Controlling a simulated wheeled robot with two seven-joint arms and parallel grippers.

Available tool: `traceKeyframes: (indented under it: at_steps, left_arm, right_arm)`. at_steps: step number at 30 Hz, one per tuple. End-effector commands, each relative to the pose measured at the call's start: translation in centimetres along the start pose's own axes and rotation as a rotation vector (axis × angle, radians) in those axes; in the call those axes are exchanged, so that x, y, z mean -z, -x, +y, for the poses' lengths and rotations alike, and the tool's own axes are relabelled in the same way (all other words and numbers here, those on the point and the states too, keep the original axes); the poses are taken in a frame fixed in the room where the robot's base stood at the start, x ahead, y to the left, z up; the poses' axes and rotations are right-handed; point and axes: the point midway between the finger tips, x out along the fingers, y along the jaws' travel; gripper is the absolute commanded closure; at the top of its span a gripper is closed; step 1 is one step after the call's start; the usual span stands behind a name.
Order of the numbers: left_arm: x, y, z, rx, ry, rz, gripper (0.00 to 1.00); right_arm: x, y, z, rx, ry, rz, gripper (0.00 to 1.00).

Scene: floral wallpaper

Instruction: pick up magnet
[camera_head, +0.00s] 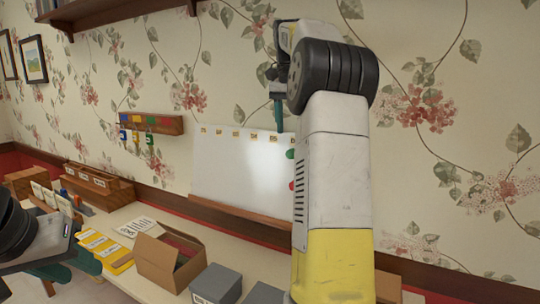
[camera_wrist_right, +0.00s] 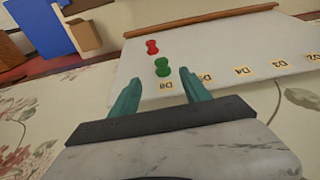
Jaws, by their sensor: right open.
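A green magnet (camera_wrist_right: 162,67) and a red magnet (camera_wrist_right: 152,46) are on the white board (camera_wrist_right: 215,50) in the right wrist view. In the head view, the green magnet (camera_head: 291,154) and red magnet (camera_head: 291,185) show at the board's right side, partly hidden by my right arm. My right gripper (camera_wrist_right: 160,76) is open and empty. In the wrist view the green magnet appears between its fingertips, just beyond them; contact is not visible. My left gripper (camera_head: 75,266) is at the lower left, away from the board, with its teal fingers apart.
The table (camera_head: 125,215) holds an open cardboard box (camera_head: 165,262), grey boxes (camera_head: 216,284), yellow cards (camera_head: 106,250) and a wooden tray (camera_head: 100,188). A key rack (camera_head: 150,123) hangs left of the board. Small labels line the board's top edge.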

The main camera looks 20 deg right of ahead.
Motion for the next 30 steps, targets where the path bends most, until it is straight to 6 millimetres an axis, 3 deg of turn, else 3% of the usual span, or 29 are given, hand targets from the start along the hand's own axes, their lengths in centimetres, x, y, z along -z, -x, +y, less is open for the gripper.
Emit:
traceKeyframes:
  at_steps: [11, 19, 28, 30]
  left_arm:
    - [0.0, 0.0, 0.0, 0.000, 0.000, 0.000, 0.64]
    - [0.0, 0.0, 0.0, 0.000, 0.000, 0.000, 0.64]
    - [0.0, 0.0, 0.0, 0.000, 0.000, 0.000, 0.64]
    - [0.0, 0.0, 0.0, 0.000, 0.000, 0.000, 0.64]
  right_arm:
    - [0.5, -3.5, 0.0, -0.014, -0.023, -0.005, 0.45]
    - [0.6, -7.3, -0.5, -0.013, -0.023, -0.003, 0.45]
    - [0.6, -7.9, -0.5, -0.011, -0.022, -0.002, 0.45]
    - [0.6, -7.9, -0.5, -0.011, -0.022, -0.002, 0.55]
